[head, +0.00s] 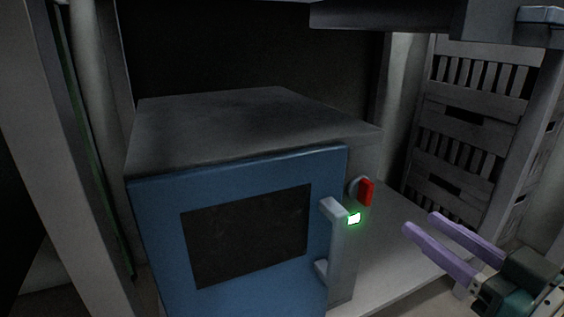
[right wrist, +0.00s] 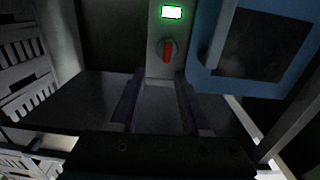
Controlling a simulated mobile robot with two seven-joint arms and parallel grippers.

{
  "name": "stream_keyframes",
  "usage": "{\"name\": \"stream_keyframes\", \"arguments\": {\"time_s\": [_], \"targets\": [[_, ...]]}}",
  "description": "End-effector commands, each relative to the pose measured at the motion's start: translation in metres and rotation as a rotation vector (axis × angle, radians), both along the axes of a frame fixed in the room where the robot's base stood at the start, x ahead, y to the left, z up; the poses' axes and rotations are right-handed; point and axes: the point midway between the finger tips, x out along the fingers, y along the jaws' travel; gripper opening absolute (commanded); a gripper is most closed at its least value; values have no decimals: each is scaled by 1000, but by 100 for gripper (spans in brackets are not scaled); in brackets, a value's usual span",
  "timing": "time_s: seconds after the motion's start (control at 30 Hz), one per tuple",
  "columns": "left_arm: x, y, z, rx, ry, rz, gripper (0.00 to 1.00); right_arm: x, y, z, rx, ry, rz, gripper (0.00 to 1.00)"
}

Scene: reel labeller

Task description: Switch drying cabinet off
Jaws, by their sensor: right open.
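The drying cabinet (head: 255,130) stands on a shelf, with a grey body and a shut blue door (head: 160,225) that has a dark window. A red switch knob (head: 366,192) sits on its front strip, right of the door, and also shows in the right wrist view (right wrist: 168,52). Below the knob in the head view, a small lamp (head: 354,218) glows green-white. My right gripper (head: 421,222) is open and empty, to the right of the knob and apart from it. In the right wrist view its two fingers point towards the knob. My left gripper is not in view.
A grey door handle (head: 331,240) juts out just left of the lamp. Stacked slatted crates (head: 465,115) stand at the right. A post (head: 75,160) rises at the left. The shelf (head: 395,260) right of the cabinet is bare.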

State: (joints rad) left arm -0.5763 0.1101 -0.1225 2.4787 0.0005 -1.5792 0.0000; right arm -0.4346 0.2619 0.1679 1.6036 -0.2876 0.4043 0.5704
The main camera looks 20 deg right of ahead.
Motion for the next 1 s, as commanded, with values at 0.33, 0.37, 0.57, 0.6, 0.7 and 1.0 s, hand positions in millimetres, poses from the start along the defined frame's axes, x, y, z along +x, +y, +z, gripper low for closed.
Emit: {"name": "stream_keyframes", "arguments": {"time_s": [0.33, 0.37, 0.57, 0.6, 0.7, 1.0], "targets": [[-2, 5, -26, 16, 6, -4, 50, 44, 4, -1, 3, -25, 15, 46], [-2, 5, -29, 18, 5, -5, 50, 50, 5, -1, 2, -24, 15, 46], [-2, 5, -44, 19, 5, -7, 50, 83, 7, -1, 2, -21, 15, 46], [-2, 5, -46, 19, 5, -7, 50, 88, 8, 0, 3, -21, 15, 46], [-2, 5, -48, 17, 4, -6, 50, 95, 8, 1, 3, -20, 14, 46], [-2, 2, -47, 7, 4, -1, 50, 98, 9, 2, 3, -17, 13, 46]]}}
